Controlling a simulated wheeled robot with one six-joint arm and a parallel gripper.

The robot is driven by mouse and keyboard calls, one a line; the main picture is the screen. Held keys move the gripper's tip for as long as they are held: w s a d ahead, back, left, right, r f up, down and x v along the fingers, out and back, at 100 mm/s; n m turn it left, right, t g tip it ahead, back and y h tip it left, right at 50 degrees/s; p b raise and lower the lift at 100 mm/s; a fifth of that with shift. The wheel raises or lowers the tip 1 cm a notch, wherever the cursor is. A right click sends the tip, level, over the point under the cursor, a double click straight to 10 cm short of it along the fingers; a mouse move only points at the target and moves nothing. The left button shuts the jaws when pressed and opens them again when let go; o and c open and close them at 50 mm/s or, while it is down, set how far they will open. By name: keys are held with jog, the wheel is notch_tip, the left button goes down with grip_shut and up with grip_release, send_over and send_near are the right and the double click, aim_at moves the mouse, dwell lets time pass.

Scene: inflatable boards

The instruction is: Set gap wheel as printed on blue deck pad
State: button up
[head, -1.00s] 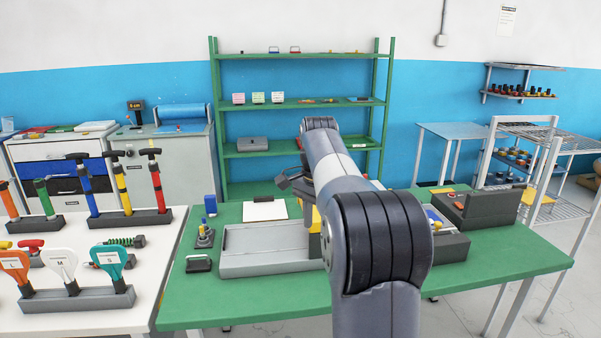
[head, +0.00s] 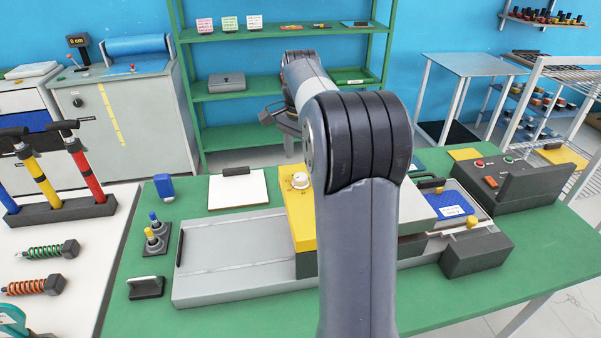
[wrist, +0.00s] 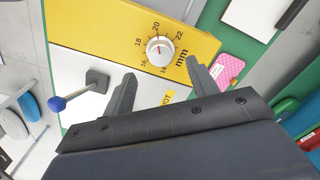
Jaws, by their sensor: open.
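The gap wheel is a white knob (head: 300,180) on a yellow panel (head: 297,217) of the grey machine on the green bench. In the wrist view the wheel (wrist: 159,51) sits in a printed scale with 16, 18, 20, 22 and mm. The exact pointer setting is too small to read. The blue deck pad (head: 452,205) lies at the machine's right side, with a white label whose print I cannot read. My gripper (wrist: 161,75) is open and empty, its fingertips around or just short of the wheel in the picture; contact cannot be told. My arm hides the machine's middle.
A lever with a blue ball (wrist: 57,103) stands beside the panel in the wrist view, and a pink piece (wrist: 230,69) lies near.

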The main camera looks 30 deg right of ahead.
aim_at(301, 176)
notch_tip(301, 176, down, 6)
jog(key=shift+r, duration=0.15)
jog(key=shift+c, duration=0.3)
jog(key=c, duration=0.9)
